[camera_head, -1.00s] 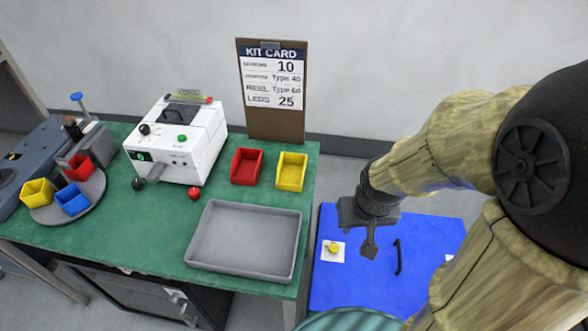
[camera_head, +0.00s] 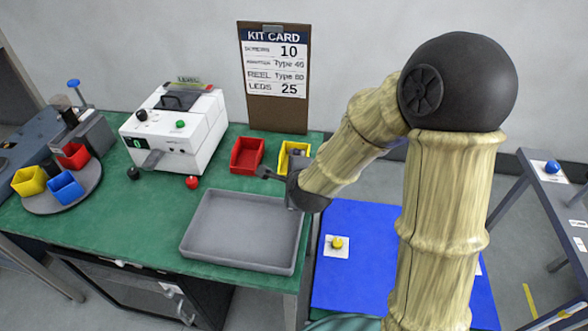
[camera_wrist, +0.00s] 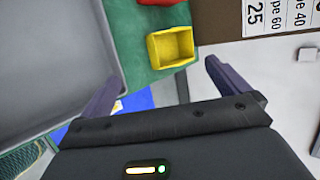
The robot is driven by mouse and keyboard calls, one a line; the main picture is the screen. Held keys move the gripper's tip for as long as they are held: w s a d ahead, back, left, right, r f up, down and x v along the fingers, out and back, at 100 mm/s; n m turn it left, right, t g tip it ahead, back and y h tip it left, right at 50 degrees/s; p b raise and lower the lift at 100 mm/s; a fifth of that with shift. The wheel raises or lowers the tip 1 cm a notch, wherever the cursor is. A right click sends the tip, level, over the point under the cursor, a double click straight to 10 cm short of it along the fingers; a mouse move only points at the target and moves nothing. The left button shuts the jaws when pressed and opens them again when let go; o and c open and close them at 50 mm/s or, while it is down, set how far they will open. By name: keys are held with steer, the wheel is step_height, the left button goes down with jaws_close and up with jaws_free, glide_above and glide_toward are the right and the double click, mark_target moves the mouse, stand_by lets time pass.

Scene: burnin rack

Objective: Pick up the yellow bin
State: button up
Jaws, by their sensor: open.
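A yellow bin (camera_head: 284,159) stands on the green bench next to a red bin, below the kit card. In the head view my gripper (camera_head: 279,166) covers part of it. In the wrist view the open-topped yellow bin (camera_wrist: 171,50) is whole and looks empty, ahead of and between my two spread fingers (camera_wrist: 160,76). The fingers are apart from it, with nothing held. A second yellow bin (camera_head: 29,181) sits on the round grey tray at the far left.
The red bin (camera_head: 247,155) is close beside the yellow bin. A grey tray (camera_head: 237,266) lies in front, the kit card (camera_head: 274,118) stands behind, and a white machine (camera_head: 175,132) is to the left. A blue surface (camera_head: 362,288) lies right of the bench.

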steer(key=w+f+m+t+h+b, duration=0.1)
steer(key=m, duration=0.5)
steer(key=w+a+f+m+t+h+b, duration=0.1)
steer(key=m+h+b, duration=0.1)
steer(key=m, duration=0.5)
steer(key=f+m+t+h+b, duration=0.1)
steer(key=m, duration=0.5)
steer(key=shift+w+a+f+m+h+b, duration=0.1)
steer(key=shift+w+a+m+h+b, duration=0.2)
steer(key=shift+w+m, duration=0.1)
steer(key=p, duration=0.2)
glide_toward(283, 158)
steer(key=w+d, duration=0.2)
steer(key=d, duration=0.1)
steer(key=w+d, duration=0.1)
steer(key=d, duration=0.1)
steer(key=shift+r, duration=0.35)
steer(key=shift+a+p+x, duration=0.15)
steer(key=shift+p+x, duration=0.15)
steer(key=shift+x, duration=1)
steer(key=shift+a+p+x, duration=0.1)
steer(key=shift+p+x, duration=0.2)
steer(key=shift+x, duration=0.95)
